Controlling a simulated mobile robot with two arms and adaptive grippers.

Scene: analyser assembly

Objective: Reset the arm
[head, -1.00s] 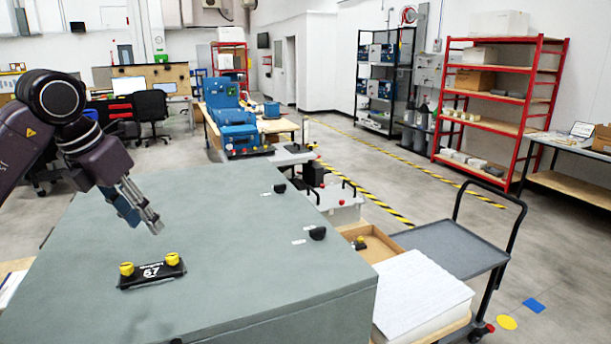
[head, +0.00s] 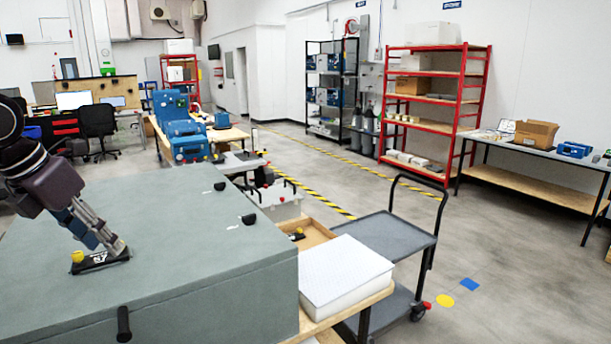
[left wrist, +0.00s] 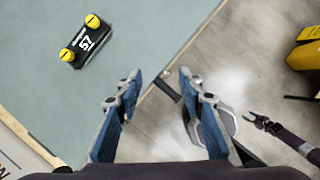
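My left gripper (head: 117,250) hangs above the large grey-green box top in the head view. In the left wrist view my left gripper (left wrist: 156,85) shows two blue-grey fingers well apart with nothing between them. In the head view the plate (head: 98,262) is partly hidden behind the gripper. My right gripper (left wrist: 260,121) shows small and dark at the right of the left wrist view; its opening is unclear.
The grey-green box (head: 180,220) fills the lower left, with black knobs on top. A white block (head: 345,272) and a grey cart (head: 385,240) stand to its right. Red shelves (head: 435,100) and a side table (head: 535,155) stand farther back. The floor at right is mostly clear.

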